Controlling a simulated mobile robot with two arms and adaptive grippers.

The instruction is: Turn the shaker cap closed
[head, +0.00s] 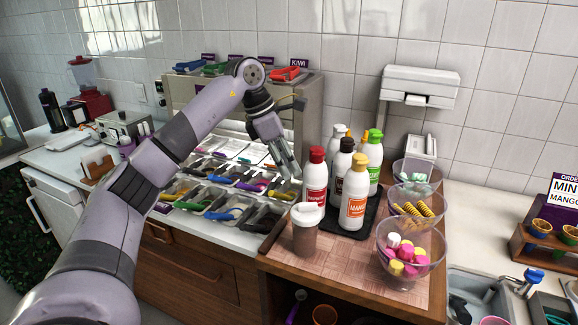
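The shaker (305,238) is a brownish cup with a white cap (307,211). It stands upright near the front left corner of the wooden board. The cap sits on top of the cup; how tightly it is turned cannot be seen. My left gripper (289,168) is behind and above the shaker, apart from it, over the topping bins and left of the red-capped bottle. Its fingers point down and to the right. They are small and seen at an angle, so their opening is unclear. I see nothing held. My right gripper is out of view.
A dark tray (372,216) with several sauce bottles stands right behind the shaker, the red-capped bottle (315,176) closest. Glass bowls (408,275) line the board's right side. Topping bins (222,213) lie to the left. A sink (478,290) is at the right.

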